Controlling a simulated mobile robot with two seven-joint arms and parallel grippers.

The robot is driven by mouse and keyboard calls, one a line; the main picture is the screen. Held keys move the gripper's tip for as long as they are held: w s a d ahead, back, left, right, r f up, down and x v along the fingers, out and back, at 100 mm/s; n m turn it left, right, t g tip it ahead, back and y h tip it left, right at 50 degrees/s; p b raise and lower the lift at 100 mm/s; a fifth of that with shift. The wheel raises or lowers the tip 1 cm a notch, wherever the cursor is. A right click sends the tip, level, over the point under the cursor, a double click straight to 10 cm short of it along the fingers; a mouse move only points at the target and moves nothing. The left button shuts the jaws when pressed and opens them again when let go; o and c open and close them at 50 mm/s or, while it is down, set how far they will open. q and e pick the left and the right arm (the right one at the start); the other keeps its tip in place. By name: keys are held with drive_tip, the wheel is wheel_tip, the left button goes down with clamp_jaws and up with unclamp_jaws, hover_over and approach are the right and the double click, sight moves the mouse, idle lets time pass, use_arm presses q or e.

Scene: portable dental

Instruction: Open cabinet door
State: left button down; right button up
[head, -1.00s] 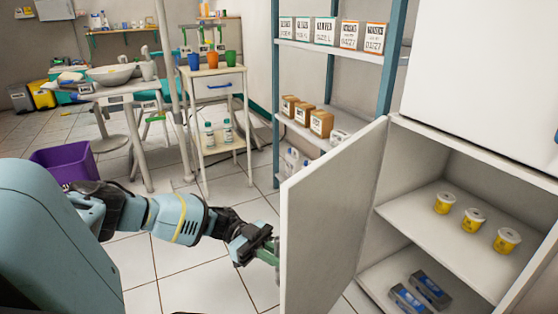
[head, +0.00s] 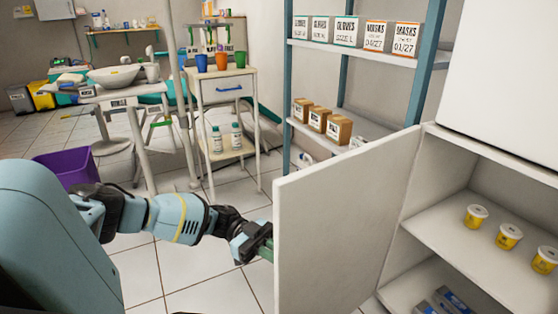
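The white lower cabinet door (head: 345,222) stands swung open at the right of the head view. Its hinge side meets the cabinet (head: 450,205), whose inside shows two shelf levels. My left gripper (head: 264,249) is at the door's free edge on the left. Its fingertips are partly hidden behind the door, so I cannot tell whether they hold anything. My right gripper is not in view.
Yellow tubs (head: 508,236) stand on the upper shelf, with blue-grey boxes (head: 440,300) below. A tall shelf rack (head: 420,70) with boxes stands behind the door. A small trolley (head: 222,92) and a purple bin (head: 66,164) are further left. Tiled floor is clear between.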

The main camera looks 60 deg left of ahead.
use_arm(q)
drive_tip(key=shift+a+f, duration=0.1)
drive_tip(key=shift+a, duration=0.05)
drive_tip(key=shift+s, duration=0.1)
drive_tip(key=c, duration=1.6)
unclamp_jaws()
drive_tip(key=shift+o, duration=0.2)
drive_tip(key=shift+a, duration=0.1)
drive_tip(key=v, duration=0.7)
drive_tip(key=shift+a, duration=0.35)
drive_tip(key=shift+s, duration=0.1)
